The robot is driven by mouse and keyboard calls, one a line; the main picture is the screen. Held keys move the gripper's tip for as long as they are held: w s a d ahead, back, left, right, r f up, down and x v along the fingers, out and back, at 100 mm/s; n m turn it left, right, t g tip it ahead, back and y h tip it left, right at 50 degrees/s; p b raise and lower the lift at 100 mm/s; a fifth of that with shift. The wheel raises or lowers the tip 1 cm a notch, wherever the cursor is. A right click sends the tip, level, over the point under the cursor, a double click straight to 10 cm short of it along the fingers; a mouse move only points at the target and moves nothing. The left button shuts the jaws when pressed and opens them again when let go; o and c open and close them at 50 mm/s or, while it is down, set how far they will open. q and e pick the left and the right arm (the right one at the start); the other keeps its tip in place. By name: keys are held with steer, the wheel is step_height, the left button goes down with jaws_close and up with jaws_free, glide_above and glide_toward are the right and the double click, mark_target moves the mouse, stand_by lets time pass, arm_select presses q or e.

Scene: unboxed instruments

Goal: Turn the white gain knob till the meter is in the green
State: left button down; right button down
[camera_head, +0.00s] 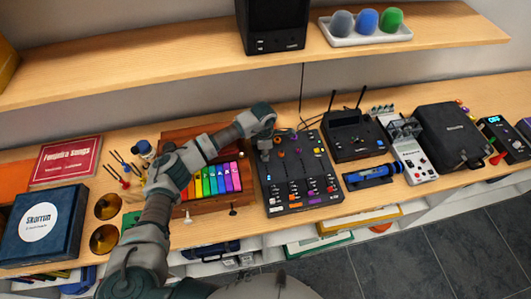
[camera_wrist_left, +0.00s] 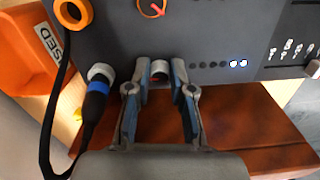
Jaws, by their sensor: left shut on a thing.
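The mixer (camera_head: 297,172) is a dark panel with coloured knobs and sliders on the wooden bench. My left gripper (camera_head: 265,152) reaches down to its upper left part and hides what is under it. In the left wrist view my left gripper (camera_wrist_left: 160,72) is shut on the white knob (camera_wrist_left: 160,67), whose pale top shows between the fingertips. Beside it, the meter (camera_wrist_left: 218,64) is a row of small lamps. The two at its right end are lit bluish white and the others are dark. No lamp shows green. My right gripper is not in view.
A blue and black plug with a cable (camera_wrist_left: 97,85) sits close left of the fingers. A toy xylophone (camera_head: 212,183) lies left of the mixer, and a black router (camera_head: 352,138) stands right.

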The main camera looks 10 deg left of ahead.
arm_select(q)
steer(key=shift+a+f, duration=0.2)
steer(key=shift+a, duration=0.2)
steer(key=shift+m+b, duration=0.4)
steer(key=shift+b, duration=0.15)
steer(key=m+b, duration=0.3)
steer(key=shift+d+f, duration=0.1)
steer(key=shift+d, duration=0.1)
steer(key=shift+m+b, duration=0.45)
steer(key=shift+m, duration=0.05)
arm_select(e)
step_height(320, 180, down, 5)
arm_select(q)
steer(key=m+b, duration=0.2)
steer(key=shift+m, duration=0.4)
steer(key=shift+r+m, duration=0.25)
steer(key=shift+m, duration=0.15)
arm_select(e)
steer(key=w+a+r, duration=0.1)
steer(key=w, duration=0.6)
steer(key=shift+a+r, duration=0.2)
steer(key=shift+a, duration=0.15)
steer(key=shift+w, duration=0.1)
